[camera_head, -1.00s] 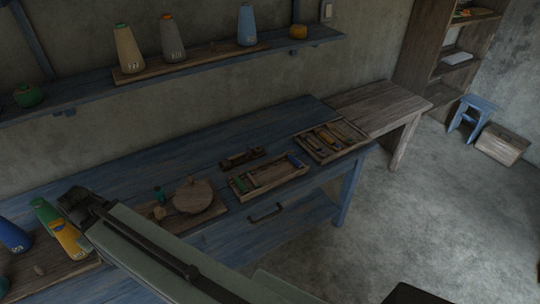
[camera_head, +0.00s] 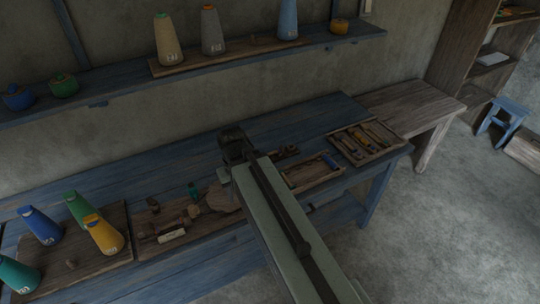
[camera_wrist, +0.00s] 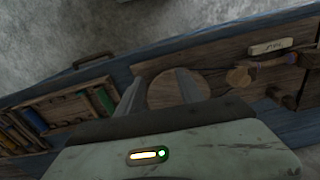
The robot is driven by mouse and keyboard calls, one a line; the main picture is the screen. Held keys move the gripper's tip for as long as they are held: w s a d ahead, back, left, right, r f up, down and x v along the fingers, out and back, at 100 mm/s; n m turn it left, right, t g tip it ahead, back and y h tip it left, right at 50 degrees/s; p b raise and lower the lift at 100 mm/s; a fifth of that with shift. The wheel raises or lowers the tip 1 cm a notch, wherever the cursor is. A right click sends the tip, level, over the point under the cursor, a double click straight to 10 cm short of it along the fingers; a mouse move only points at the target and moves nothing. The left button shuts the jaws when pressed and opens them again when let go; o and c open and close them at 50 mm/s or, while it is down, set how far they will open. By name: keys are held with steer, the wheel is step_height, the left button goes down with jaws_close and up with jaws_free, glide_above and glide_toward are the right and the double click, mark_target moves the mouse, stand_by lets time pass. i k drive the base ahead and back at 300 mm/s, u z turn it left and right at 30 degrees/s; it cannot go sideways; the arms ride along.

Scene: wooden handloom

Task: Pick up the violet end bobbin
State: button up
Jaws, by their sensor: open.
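A wooden piece with a narrow violet band (camera_wrist: 274,62) lies on a board at the right of the wrist view, beside a pale label. It looks like the violet bobbin, though it is small and dim. In the head view I cannot make out its violet colour clearly. My gripper (camera_head: 236,146) is raised above the blue bench in the head view. In the wrist view its two fingers (camera_wrist: 160,90) are apart with nothing held between them. The violet-banded piece is to the right of the fingers, apart from them.
A round wooden disc (camera_wrist: 178,90) lies beneath the fingers. A tray with green and blue bobbins (camera_wrist: 66,115) is left in the wrist view. Yellow (camera_head: 104,234), green (camera_head: 80,209) and blue (camera_head: 40,226) cones stand at the bench's left. A shelf (camera_head: 120,110) runs above.

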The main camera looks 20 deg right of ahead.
mark_target(278, 150)
steer(key=u, duration=3.6)
steer(key=k, duration=1.2)
steer(key=z, duration=1.4)
steer(key=i, duration=1)
steer(key=u, duration=0.05)
